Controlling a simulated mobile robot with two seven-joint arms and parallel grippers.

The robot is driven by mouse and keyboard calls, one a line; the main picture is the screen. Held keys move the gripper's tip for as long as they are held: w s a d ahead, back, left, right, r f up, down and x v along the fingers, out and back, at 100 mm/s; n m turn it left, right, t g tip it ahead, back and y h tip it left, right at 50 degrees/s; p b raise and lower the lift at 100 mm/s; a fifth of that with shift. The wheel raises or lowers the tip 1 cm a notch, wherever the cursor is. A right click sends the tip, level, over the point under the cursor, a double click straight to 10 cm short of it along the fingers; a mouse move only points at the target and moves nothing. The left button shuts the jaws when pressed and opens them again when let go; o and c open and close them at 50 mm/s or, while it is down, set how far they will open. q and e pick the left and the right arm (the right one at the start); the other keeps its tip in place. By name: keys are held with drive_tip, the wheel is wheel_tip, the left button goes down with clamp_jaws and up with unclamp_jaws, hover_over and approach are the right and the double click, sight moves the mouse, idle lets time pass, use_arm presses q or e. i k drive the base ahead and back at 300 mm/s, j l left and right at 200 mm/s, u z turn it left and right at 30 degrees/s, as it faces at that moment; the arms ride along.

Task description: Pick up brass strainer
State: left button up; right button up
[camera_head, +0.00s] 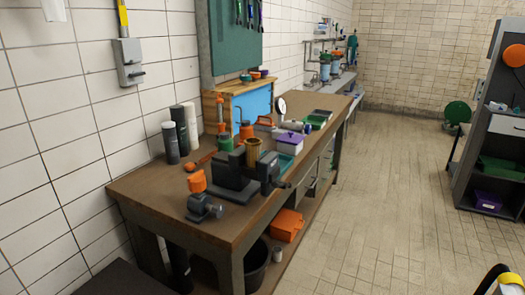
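A brass-coloured cylinder (253,153), which looks like the brass strainer, stands upright at the dark bench vise (236,178) on the brown workbench (150,190). Its lower part is hidden by the vise, and I cannot tell whether the jaws clamp it. Neither of my grippers is in view.
An orange-topped grey fitting (201,196) sits at the bench's near end. Grey and black cylinders (171,142) stand by the wall. A purple-lidded box (288,140) and gauge (281,106) are behind the vise. The tiled floor (370,210) right of the bench is clear.

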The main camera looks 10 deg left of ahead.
sight(253, 145)
drive_tip(key=i+u, duration=0.1)
drive_tip(key=u, duration=0.35)
drive_tip(key=i+l+u, duration=0.1)
drive_tip(key=u, duration=0.35)
drive_tip(key=l+u, duration=0.2)
drive_tip(key=u, duration=0.25)
drive_tip(key=i+l+u, duration=0.15)
drive_tip(key=l, duration=0.2)
drive_tip(key=l+u, duration=0.15)
drive_tip(key=l, duration=0.15)
drive_tip(key=i+l+u, duration=0.2)
drive_tip(key=l, duration=0.2)
drive_tip(key=k, duration=0.05)
